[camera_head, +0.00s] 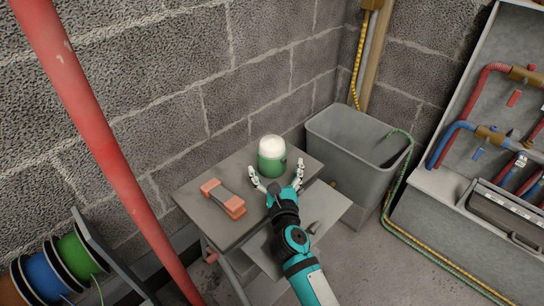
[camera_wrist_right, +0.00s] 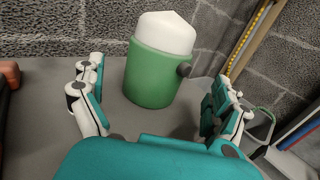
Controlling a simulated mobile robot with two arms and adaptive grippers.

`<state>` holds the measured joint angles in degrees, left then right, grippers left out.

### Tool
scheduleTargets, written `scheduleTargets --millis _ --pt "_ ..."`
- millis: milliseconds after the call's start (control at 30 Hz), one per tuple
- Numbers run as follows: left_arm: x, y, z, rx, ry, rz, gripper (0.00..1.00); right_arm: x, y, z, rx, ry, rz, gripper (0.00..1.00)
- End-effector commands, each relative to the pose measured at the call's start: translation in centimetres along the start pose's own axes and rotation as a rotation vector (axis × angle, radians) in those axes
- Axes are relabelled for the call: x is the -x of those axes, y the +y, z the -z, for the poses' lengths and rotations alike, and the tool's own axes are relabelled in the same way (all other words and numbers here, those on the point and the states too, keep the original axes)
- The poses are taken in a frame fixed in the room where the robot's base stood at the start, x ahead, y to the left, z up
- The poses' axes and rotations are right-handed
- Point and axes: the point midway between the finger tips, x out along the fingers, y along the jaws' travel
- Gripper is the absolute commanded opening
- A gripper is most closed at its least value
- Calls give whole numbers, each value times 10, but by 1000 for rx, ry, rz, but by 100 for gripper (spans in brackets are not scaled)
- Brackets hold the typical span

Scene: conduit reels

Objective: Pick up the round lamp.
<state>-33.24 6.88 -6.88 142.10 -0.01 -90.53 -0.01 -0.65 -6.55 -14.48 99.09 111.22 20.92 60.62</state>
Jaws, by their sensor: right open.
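The round lamp (camera_head: 271,160) has a green body and a white domed top. It stands upright on a small grey table (camera_head: 240,170). My right gripper (camera_head: 276,172) is open just in front of the lamp, with a finger on either side of its near side. In the right wrist view the lamp (camera_wrist_right: 158,62) stands ahead, between and beyond the spread fingers of my right gripper (camera_wrist_right: 160,95). A gap shows between the fingers and the lamp. A dark knob shows on the lamp's right side. My left gripper is out of view.
An orange-ended tool (camera_head: 222,198) lies on the table left of the lamp. A grey bin (camera_head: 355,155) stands right of the table. A red pole (camera_head: 105,140) and cable reels (camera_head: 45,270) are at the left. A block wall is behind.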

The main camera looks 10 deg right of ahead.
Motion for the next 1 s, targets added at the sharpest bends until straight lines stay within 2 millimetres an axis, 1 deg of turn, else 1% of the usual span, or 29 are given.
scheduleTargets --millis 200,333,433,633,1000 --pt "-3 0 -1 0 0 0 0 -31 4 -9 1 -4 0 100" --pt "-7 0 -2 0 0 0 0 -46 4 -8 1 -3 -1 100" --pt "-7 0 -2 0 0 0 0 -50 4 -8 1 -1 -1 100" --pt "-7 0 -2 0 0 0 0 -50 4 -8 1 -1 -1 100" --pt "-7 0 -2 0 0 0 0 -50 4 -8 0 -1 -1 52"
